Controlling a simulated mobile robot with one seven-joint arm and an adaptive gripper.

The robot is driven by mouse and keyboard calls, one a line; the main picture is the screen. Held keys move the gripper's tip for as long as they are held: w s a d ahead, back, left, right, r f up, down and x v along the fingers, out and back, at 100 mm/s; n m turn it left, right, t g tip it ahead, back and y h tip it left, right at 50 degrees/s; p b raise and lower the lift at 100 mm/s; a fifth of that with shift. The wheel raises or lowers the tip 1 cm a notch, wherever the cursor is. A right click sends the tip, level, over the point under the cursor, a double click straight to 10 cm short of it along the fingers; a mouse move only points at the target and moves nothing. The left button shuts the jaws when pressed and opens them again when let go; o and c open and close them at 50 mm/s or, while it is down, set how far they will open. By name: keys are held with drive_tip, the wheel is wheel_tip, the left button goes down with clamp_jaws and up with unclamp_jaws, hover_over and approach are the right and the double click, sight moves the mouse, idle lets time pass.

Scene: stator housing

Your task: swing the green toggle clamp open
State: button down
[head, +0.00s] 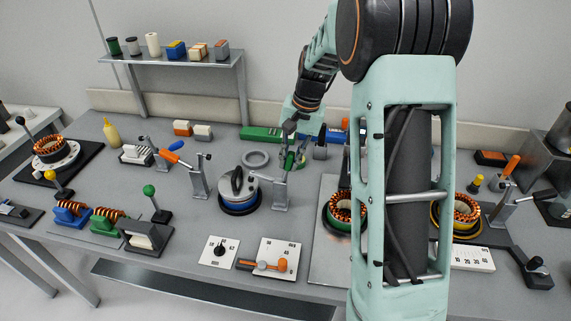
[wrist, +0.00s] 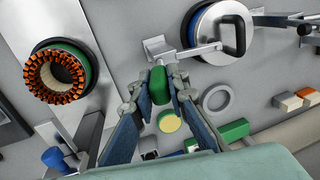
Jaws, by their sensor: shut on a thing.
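The green toggle clamp (head: 281,191) stands on the bench just right of a round housing with a black handle (head: 238,187). In the wrist view its metal bar (wrist: 195,50) reaches from its post onto the top of the housing (wrist: 212,20). Its green handle (wrist: 158,84) lies between my fingertips. My gripper (wrist: 161,88) is shut on that handle. In the head view my gripper (head: 291,140) is behind the clamp post, and the handle is partly hidden.
A grey ring (head: 257,159) lies behind the housing. An orange-handled clamp (head: 197,176) stands to its left. A copper-wound stator (head: 346,207) sits on a plate to the right, partly behind my arm. Switch panels (head: 280,258) are at the front edge.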

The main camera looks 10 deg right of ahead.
drive_tip(key=s+d+f+t+y+b, duration=0.2)
drive_tip(key=d+f+t+y+b, duration=0.1)
drive_tip(key=y+b, duration=0.6)
drive_tip(key=d+f+b, duration=0.1)
drive_tip(key=d+b, duration=0.1)
drive_tip(key=b, duration=0.2)
drive_tip(key=shift+t+b, duration=0.4)
drive_tip(key=shift+s, duration=0.1)
drive_tip(key=c, duration=1.9)
unclamp_jaws()
drive_tip(key=shift+d, duration=0.1)
drive_tip(key=v, duration=1.2)
drive_tip(key=shift+f, duration=0.1)
